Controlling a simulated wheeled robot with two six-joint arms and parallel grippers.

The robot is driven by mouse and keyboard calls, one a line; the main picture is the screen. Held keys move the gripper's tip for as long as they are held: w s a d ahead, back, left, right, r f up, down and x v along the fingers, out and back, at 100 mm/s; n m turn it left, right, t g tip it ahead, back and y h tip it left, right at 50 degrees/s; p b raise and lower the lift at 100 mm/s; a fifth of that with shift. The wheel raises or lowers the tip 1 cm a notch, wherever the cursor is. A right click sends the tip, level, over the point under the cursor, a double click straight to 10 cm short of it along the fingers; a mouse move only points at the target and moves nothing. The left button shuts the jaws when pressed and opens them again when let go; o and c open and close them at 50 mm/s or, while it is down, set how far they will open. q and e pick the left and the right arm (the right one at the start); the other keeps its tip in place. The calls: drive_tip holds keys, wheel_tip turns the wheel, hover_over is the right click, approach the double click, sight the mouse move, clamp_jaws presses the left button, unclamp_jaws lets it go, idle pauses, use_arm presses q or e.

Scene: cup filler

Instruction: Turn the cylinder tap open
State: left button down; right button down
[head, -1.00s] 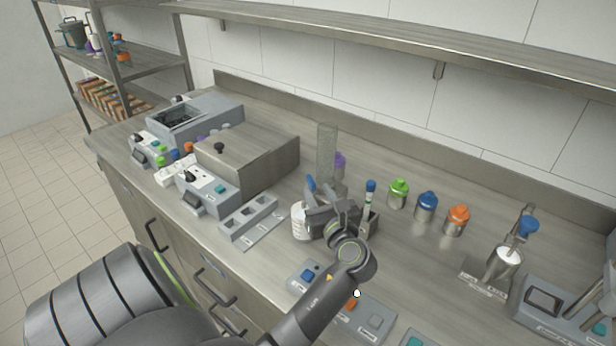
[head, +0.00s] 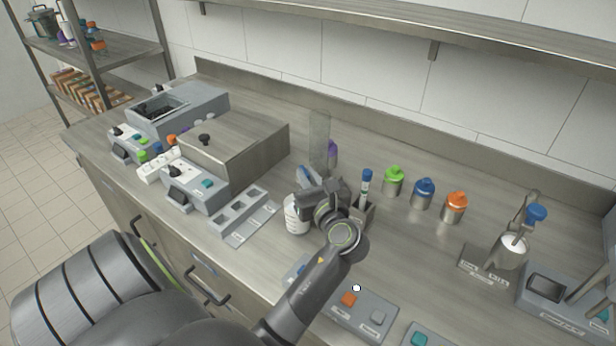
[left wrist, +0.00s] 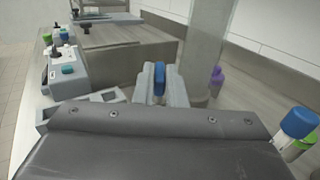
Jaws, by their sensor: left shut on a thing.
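The clear upright cylinder (head: 320,140) stands on the bench behind my left gripper. It also shows as a grey see-through column in the left wrist view (left wrist: 211,45). My left gripper (head: 306,182) is at the foot of the cylinder. In the left wrist view my gripper (left wrist: 160,84) has its two grey fingers shut on the blue tap handle (left wrist: 159,76), whose top stands between them. In the head view the handle is mostly hidden by the gripper. A white ridged container (head: 296,215) stands just in front, below the gripper. My right gripper is not in view.
A holder (head: 362,215) with a blue-capped tube (head: 366,182) is close right of my gripper. Green (head: 393,181), blue (head: 424,193) and orange (head: 455,206) capped bottles stand further right. A grey slotted rack (head: 238,220) is left. A button panel (head: 362,312) is in front.

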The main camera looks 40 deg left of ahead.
use_arm(q)
drive_tip(key=shift+s+r+m+t+p, duration=0.15)
drive_tip(key=shift+m+t+p, duration=0.15)
drive_tip(key=shift+t+p, duration=0.3)
drive_tip(key=m+t+h+p, duration=0.1)
drive_tip(key=p, duration=0.1)
drive_tip(key=m+t+h+p, duration=0.2)
drive_tip(key=p, duration=0.1)
drive_tip(key=m+t+h+p, duration=0.1)
drive_tip(key=p, duration=0.1)
drive_tip(key=shift+s+a+r+t+h, duration=0.15)
drive_tip(key=shift+s+a+t+h, duration=0.15)
drive_tip(key=shift+s+a+t, duration=0.1)
drive_tip(key=m+t+h+p, duration=0.1)
drive_tip(key=m+t+h, duration=0.1)
drive_tip(key=h, duration=0.1)
drive_tip(key=shift+a+f+m+p, duration=0.2)
drive_tip(key=shift+m+p, duration=0.1)
drive_tip(key=shift+p, duration=0.05)
drive_tip(key=shift+s+a+f+m+t+h, duration=0.1)
drive_tip(key=shift+m+t+h, duration=0.4)
drive_tip(key=shift+h, duration=0.4)
drive_tip(key=shift+a+m+t+h, duration=0.1)
drive_tip(key=shift+m+t+h, duration=0.2)
drive_tip(key=shift+m+h, duration=0.5)
drive_tip(key=shift+h, duration=0.4)
drive_tip(key=c, duration=1.5)
unclamp_jaws()
